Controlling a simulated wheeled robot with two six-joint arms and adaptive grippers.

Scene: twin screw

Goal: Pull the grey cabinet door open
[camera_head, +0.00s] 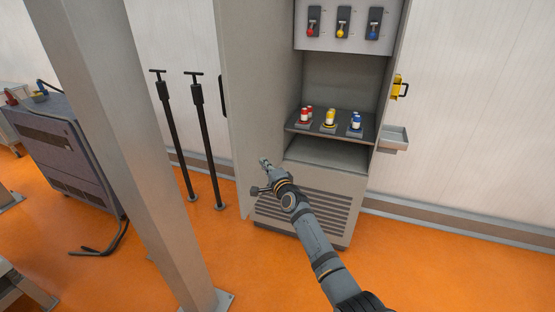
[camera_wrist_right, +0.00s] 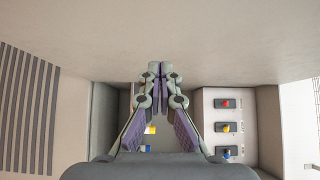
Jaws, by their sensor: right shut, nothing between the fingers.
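The grey cabinet (camera_head: 345,170) stands against the back wall. Its door (camera_head: 248,80) is swung wide open to the left, with the dark handle (camera_head: 222,96) on its far side. My right gripper (camera_head: 263,161) is at the inner face of the door, low down, beside the cabinet opening. In the right wrist view my right gripper (camera_wrist_right: 153,68) has its fingertips together with nothing between them, and the door's plain inner face (camera_wrist_right: 150,30) fills the upper part. I cannot tell whether the fingertips touch the door. My left gripper is not in view.
Inside the cabinet, red, yellow and blue items stand on a shelf (camera_head: 320,135) below a switch panel (camera_head: 343,25). A small tray (camera_head: 393,138) sticks out at the cabinet's right. A grey post (camera_head: 120,130) stands at left, and two black T-handled poles (camera_head: 207,140) stand left of the door.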

